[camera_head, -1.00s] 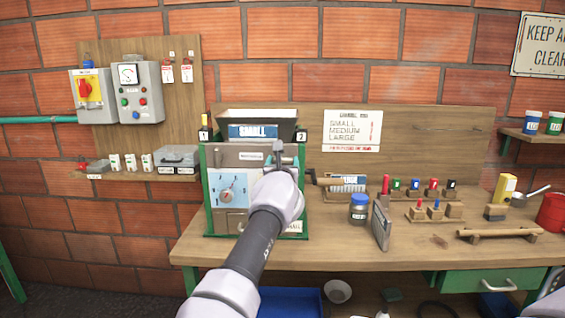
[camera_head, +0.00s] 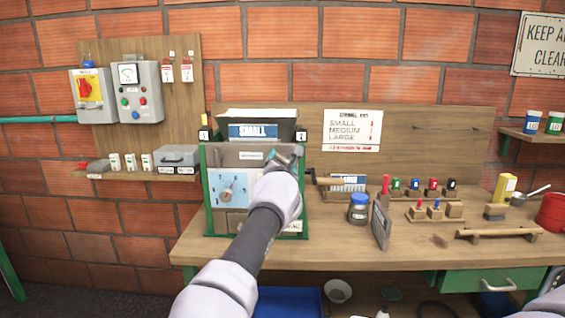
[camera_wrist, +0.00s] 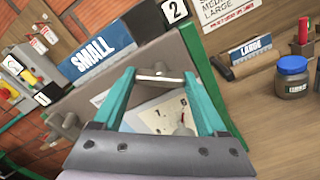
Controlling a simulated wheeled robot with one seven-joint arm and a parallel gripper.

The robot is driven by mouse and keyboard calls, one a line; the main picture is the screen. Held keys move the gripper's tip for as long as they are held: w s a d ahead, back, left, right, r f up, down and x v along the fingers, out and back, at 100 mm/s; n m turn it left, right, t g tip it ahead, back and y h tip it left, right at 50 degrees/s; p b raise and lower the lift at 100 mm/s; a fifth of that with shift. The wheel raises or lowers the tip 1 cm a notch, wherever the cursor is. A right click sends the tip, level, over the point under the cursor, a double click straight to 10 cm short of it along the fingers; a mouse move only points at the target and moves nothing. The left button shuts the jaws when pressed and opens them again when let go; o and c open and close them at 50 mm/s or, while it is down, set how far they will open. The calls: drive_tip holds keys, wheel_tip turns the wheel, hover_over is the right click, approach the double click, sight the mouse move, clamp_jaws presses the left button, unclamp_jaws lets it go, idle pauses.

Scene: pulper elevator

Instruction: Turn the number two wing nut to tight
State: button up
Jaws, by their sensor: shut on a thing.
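The green-framed machine (camera_head: 207,210) stands on the bench, with the number 2 label (camera_wrist: 174,10) at the top right of its front in the wrist view. Below that label, the number two wing nut (camera_wrist: 160,77) shows as a grey metal bar between my fingertips. My gripper (camera_wrist: 161,74), with teal fingers, is shut on it, one finger at each end of the bar. Another wing nut (camera_wrist: 66,128) is at the left in the wrist view, apart from my gripper. In the head view my gripper (camera_head: 284,156) hides the held nut.
The hopper with the SMALL sign (camera_head: 253,132) is just above my gripper. A crank handle (camera_head: 328,182) sticks out right of the machine. A blue-lidded jar (camera_head: 359,208) and an upright plate (camera_head: 381,226) stand on the bench (camera_head: 330,245) to the right.

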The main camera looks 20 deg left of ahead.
drive_tip(key=m, duration=0.5)
drive_tip(key=shift+m, duration=0.3)
drive_tip(key=m, duration=0.5)
drive_tip(key=shift+f, duration=0.1)
drive_tip(key=shift+m, duration=0.3)
drive_tip(key=o, duration=1.3)
drive_tip(key=shift+s, duration=0.15)
